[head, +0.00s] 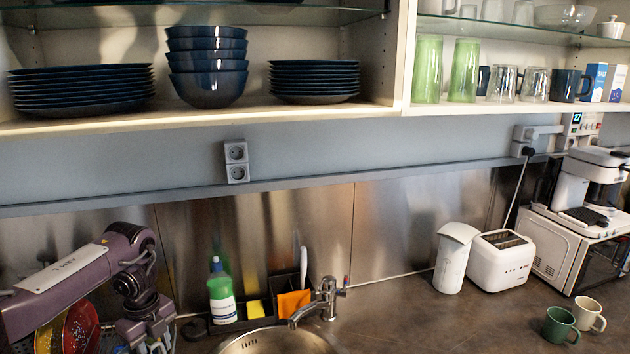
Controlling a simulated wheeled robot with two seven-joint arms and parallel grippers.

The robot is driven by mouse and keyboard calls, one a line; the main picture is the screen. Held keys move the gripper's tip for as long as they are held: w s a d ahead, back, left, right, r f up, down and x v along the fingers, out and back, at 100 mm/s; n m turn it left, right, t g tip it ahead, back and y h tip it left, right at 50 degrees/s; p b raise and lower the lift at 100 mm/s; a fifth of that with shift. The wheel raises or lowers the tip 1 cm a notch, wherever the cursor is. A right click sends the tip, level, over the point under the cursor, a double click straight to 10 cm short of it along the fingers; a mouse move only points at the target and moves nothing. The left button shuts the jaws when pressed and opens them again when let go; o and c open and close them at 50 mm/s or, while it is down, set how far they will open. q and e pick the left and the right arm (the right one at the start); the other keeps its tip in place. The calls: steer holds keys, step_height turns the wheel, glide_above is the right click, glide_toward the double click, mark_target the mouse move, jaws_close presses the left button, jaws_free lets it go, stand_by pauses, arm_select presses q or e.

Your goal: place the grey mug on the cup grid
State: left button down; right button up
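No mug that is plainly grey shows in the head view. A pale cream mug (587,314) stands upright on the counter at the lower right, close behind a dark green mug (560,326). A dark blue-grey mug (565,86) stands on the upper right shelf. The coffee machine (599,165) at the right has a dark drip tray (583,216), which may be the cup grid. My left gripper (152,346) points down at the lower left, far from the mugs. Its fingertips are cut off, so its opening is unclear. My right gripper is out of view.
A white toaster (499,262) and white canister (453,258) stand left of the microwave (560,245). The sink (275,342), faucet (320,300) and green soap bottle (221,295) are at lower centre. A dish rack with coloured dishes is lower left. Counter between sink and mugs is clear.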

arm_select(q)
steer(key=d+r+m, duration=1.2)
steer(key=r+m, duration=0.1)
steer(key=m, duration=0.8)
steer(key=s+d+r+m, duration=0.1)
steer(key=d+r+m, duration=0.2)
steer(key=d, duration=0.5)
steer(key=s+d+r+m, duration=0.15)
steer(key=d+m, duration=0.25)
steer(key=d, duration=0.4)
steer(key=s+d+m, duration=0.7)
steer(key=s+d, duration=0.4)
steer(key=d, duration=0.1)
steer(key=s+a+f+m, duration=0.35)
steer(key=a+f, duration=0.55)
steer(key=a, duration=0.3)
step_height(320, 180, down, 10)
steer(key=b, duration=1)
steer(key=a, duration=1.2)
steer(key=shift+s+f+n, duration=0.15)
steer(key=shift+s+n, duration=0.05)
steer(key=shift+n, duration=0.15)
